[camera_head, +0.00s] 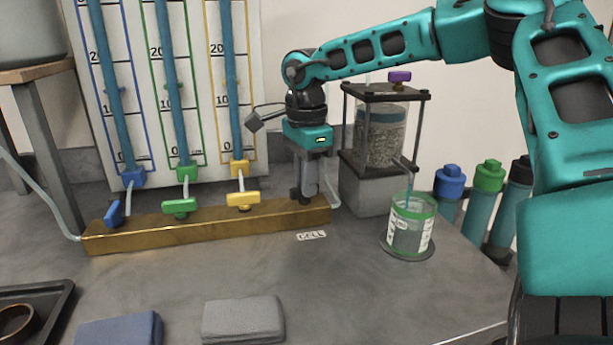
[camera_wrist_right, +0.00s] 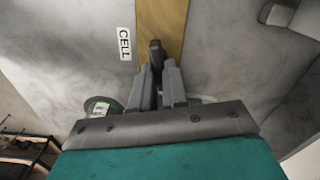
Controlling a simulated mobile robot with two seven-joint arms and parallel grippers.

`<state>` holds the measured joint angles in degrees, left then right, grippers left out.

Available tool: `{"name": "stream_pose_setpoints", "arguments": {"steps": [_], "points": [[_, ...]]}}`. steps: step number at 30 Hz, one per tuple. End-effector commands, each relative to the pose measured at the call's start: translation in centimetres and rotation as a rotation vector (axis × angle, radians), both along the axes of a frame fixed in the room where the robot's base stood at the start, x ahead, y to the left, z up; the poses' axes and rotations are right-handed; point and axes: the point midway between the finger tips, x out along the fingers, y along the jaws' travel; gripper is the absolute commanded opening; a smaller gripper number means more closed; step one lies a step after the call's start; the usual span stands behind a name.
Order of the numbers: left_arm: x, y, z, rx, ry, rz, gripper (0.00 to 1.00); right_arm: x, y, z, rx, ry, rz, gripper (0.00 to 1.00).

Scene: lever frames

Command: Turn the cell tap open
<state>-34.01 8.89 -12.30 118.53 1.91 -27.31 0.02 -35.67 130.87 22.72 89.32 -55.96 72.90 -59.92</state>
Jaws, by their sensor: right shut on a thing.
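My right gripper (camera_head: 306,188) reaches down to the right end of the brass manifold (camera_head: 200,230), just behind the CELL label (camera_head: 311,236). In the right wrist view its two fingers (camera_wrist_right: 158,88) are closed on the dark handle of the cell tap (camera_wrist_right: 155,50). The handle stands out past the fingertips, over the brass bar (camera_wrist_right: 163,15), with the CELL label (camera_wrist_right: 125,44) beside it. The fingers hide most of the tap in the head view, and I cannot tell how far it is turned. My left gripper is not in view.
Blue (camera_head: 115,213), green (camera_head: 180,206) and yellow (camera_head: 243,199) taps sit along the manifold below three tubes. A gravel-filled cell (camera_head: 380,135) stands behind a beaker (camera_head: 408,235). Capped bottles (camera_head: 485,200) stand right. Grey (camera_head: 243,320) and blue (camera_head: 120,330) blocks lie in front.

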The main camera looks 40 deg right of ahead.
Motion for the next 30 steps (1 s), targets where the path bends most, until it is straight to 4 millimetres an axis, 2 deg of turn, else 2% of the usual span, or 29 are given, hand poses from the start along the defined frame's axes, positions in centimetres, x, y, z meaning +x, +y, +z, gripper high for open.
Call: {"name": "stream_pose_setpoints", "arguments": {"steps": [30], "points": [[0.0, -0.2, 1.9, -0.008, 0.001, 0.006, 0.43, 0.4, 0.1, 0.1, 0.001, -0.002, 0.961, 0.0]]}}
